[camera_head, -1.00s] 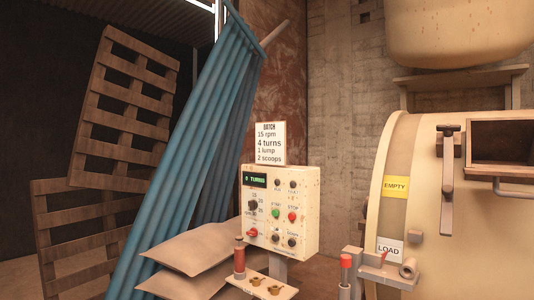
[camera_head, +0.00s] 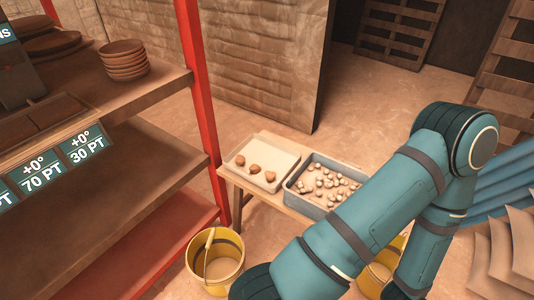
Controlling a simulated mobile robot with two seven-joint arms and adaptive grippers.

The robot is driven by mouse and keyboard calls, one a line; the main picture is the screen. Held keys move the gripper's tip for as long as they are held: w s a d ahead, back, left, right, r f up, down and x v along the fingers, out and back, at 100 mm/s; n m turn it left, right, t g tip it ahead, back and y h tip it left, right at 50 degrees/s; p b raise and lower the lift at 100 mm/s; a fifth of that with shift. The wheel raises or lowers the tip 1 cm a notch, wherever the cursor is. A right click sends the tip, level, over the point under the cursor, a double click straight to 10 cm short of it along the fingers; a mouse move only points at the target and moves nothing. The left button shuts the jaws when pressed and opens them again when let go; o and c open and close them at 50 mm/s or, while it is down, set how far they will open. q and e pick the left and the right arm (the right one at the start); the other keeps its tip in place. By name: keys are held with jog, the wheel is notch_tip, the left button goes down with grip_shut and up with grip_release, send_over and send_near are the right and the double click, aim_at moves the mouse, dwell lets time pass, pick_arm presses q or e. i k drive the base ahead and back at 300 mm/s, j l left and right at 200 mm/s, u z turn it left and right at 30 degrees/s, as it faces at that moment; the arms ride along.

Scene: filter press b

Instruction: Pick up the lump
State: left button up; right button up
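Several brown lumps (camera_head: 254,169) lie apart in a shallow pale tray (camera_head: 236,158) on a low wooden bench. My arm, green-blue with dark bands, crosses the right half of the head view in front of the bench's right side. Its gripper is outside the picture or hidden, and no other gripper shows. Nothing is seen touching the lumps.
A grey-blue bin (camera_head: 291,188) of small pale pieces stands beside the tray on the bench (camera_head: 236,181). A yellow bucket (camera_head: 215,284) stands on the floor in front; another is partly hidden by my arm. A red-framed shelf (camera_head: 195,75) blocks the left side.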

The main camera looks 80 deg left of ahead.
aim_at(239, 159)
jog(key=u, duration=2.75)
jog(key=i+z, duration=0.25)
jog(key=z, duration=0.15)
jog(key=i+z, duration=0.25)
jog(key=z, duration=0.15)
jog(key=i+j+z, duration=0.15)
jog(key=z, duration=0.25)
jog(key=i+j, duration=0.05)
jog(key=i, duration=0.05)
